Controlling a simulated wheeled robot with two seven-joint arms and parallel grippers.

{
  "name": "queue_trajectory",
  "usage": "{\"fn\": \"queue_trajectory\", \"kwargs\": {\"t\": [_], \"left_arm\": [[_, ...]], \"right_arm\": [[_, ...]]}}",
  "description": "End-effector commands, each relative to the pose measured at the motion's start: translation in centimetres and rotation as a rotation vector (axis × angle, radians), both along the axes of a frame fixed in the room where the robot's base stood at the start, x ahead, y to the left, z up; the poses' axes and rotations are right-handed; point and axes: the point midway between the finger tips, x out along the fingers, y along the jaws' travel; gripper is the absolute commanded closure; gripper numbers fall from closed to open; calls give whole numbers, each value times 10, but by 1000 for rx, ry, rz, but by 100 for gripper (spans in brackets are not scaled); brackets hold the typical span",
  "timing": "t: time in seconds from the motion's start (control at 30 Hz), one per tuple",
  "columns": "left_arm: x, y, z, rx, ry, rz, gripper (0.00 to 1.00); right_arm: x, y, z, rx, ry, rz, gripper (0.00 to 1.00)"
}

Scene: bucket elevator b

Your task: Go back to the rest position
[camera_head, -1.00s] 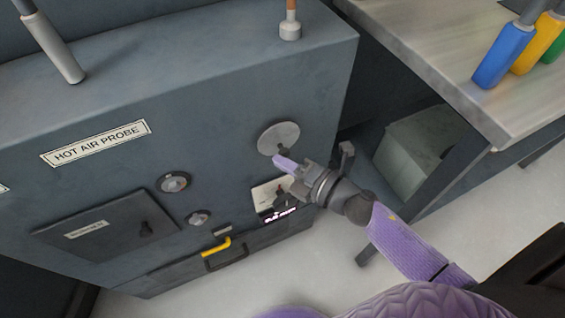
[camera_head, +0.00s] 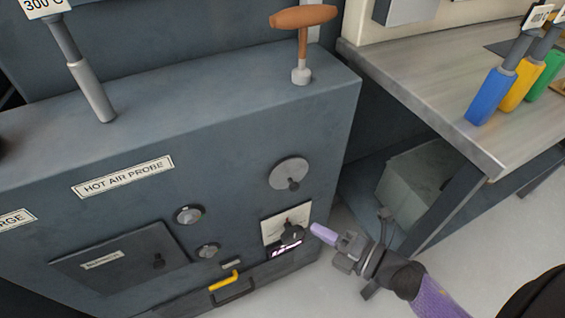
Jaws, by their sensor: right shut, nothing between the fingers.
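My right gripper (camera_head: 324,234) is shut and empty. It is in the head view at the lower middle right, just to the right of the machine's front panel. Its purple fingertips point up and left, near a black knob (camera_head: 291,233) on a white dial plate; I cannot tell whether they touch anything. My right arm comes in from the lower right. My left gripper is not in view.
The grey machine (camera_head: 230,115) labelled "HOT AIR PROBE" fills the left. A round disc (camera_head: 288,174) and a yellow handle (camera_head: 224,281) are on its front. A workbench (camera_head: 430,80) holds blue, yellow and green handled tools at right. Pale floor lies below.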

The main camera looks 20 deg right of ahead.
Motion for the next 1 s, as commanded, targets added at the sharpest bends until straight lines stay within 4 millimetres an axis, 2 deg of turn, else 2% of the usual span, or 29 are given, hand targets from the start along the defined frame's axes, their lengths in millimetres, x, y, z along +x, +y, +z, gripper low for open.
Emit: {"fn": "queue_trajectory", "kwargs": {"t": [0.07,0.13,0.17,0.23,0.27,0.3,0.37,0.4,0.5,0.6,0.73,1.0], "left_arm": [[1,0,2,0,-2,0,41],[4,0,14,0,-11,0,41],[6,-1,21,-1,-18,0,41],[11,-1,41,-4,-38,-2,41],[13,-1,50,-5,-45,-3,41],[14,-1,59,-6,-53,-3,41],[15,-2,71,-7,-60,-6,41],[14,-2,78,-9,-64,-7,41],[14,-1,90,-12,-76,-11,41],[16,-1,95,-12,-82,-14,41],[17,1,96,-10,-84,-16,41],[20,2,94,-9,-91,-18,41]], "right_arm": [[-1,-2,-3,16,23,-19,100],[-5,-13,-20,109,152,-126,100],[-11,-20,-35,175,246,-209,100],[-42,-37,-82,359,526,-457,100],[-63,-42,-104,433,651,-577,100],[-95,-45,-130,521,810,-734,100],[-148,-45,-161,616,1017,-960,100],[-184,-42,-174,660,1132,-1099,100],[-261,-34,-190,712,1342,-1394,100],[-310,-26,-192,719,1453,-1584,100],[-333,-23,-193,716,1499,-1677,100],[-333,-24,-194,715,1497,-1677,100]]}}
